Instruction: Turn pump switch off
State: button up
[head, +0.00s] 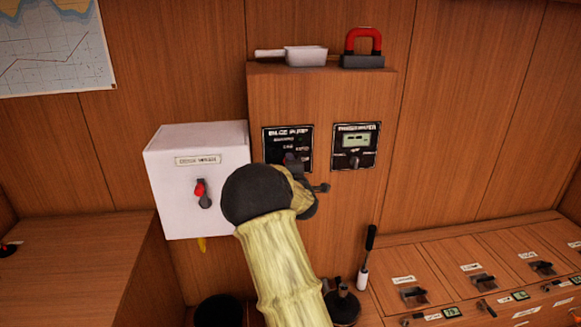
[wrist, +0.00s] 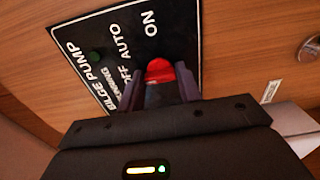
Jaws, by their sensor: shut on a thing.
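The bilge pump panel is a black plate in the head view (head: 272,137), mounted on the wooden cabinet, and it fills the upper part of the wrist view (wrist: 112,58). It carries white lettering with OFF, AUTO and ON, and a dark green round lamp (wrist: 95,57). The pump switch (wrist: 159,70) has a red tip. My gripper (wrist: 160,84) is at the panel, with its fingers shut on the switch, one on each side. In the head view my gripper (head: 297,165) covers the switch and the panel's lower part. I cannot tell which label the switch points to.
A second panel with a small display (head: 356,146) is just right. A white box with a red-tipped switch (head: 196,140) is left. A scoop (head: 292,56) and a red-handled item (head: 362,46) sit on the cabinet top. A switch console (head: 480,265) is lower right.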

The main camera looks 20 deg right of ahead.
jog(key=o, duration=1)
jog(key=b+v, duration=0.1)
jog(key=v, duration=1.6)
jog(key=shift+s+a+b, duration=0.1)
jog(key=shift+s+b, duration=0.15)
jog(key=shift+b, duration=0.05)
